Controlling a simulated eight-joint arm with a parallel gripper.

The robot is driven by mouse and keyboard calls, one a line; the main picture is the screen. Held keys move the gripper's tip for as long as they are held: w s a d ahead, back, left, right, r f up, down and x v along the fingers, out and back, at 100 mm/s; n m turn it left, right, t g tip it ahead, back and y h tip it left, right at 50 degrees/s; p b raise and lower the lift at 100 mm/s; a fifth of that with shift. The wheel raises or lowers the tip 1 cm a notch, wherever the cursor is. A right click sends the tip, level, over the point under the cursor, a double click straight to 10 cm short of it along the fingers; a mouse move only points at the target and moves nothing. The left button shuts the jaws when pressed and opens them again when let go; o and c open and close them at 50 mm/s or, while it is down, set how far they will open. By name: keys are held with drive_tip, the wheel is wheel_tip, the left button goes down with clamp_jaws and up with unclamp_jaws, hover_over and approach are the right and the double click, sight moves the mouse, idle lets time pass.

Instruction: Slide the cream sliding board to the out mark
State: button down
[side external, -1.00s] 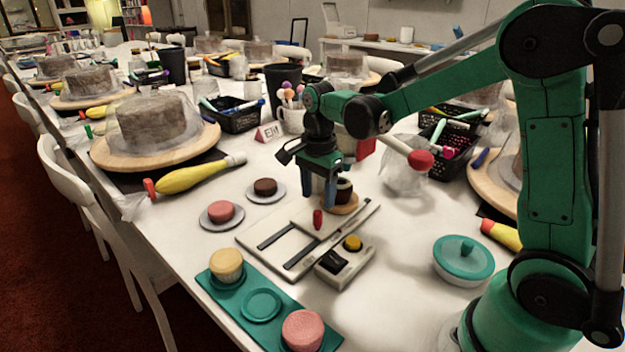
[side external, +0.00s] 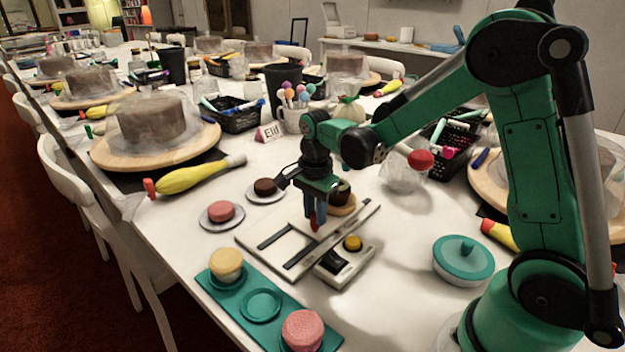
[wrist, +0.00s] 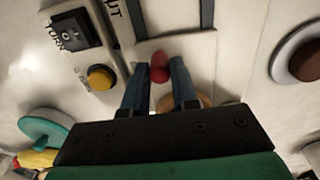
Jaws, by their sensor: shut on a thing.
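The cream sliding board (wrist: 193,45) shows in the wrist view as a pale plate with a red knob (wrist: 159,67) standing on it. In the side view the knob (side external: 314,222) is partly hidden by my fingers. My gripper (side external: 315,226) is down at the board, its blue fingers closed around the knob; in the wrist view the fingertips (wrist: 160,66) sit on both sides of it. The out mark (wrist: 113,9) is partly cut off at the top of the wrist view, beside a dark strip. I cannot tell the board's exact distance from it.
A control box with a black switch (wrist: 72,27) and a yellow button (side external: 352,243) adjoins the base. A teal tray (side external: 232,301) with cakes lies in front. Plates with a pink cake (side external: 221,210) and a brown cake (side external: 265,186) stand left. A teal-lidded bowl (side external: 463,258) stands right.

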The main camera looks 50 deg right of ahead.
drive_tip(key=shift+a, duration=4.7)
drive_tip(key=c, duration=0.7)
unclamp_jaws()
wheel_tip(320, 180, up, 7)
drive_tip(key=shift+d+r, duration=0.1)
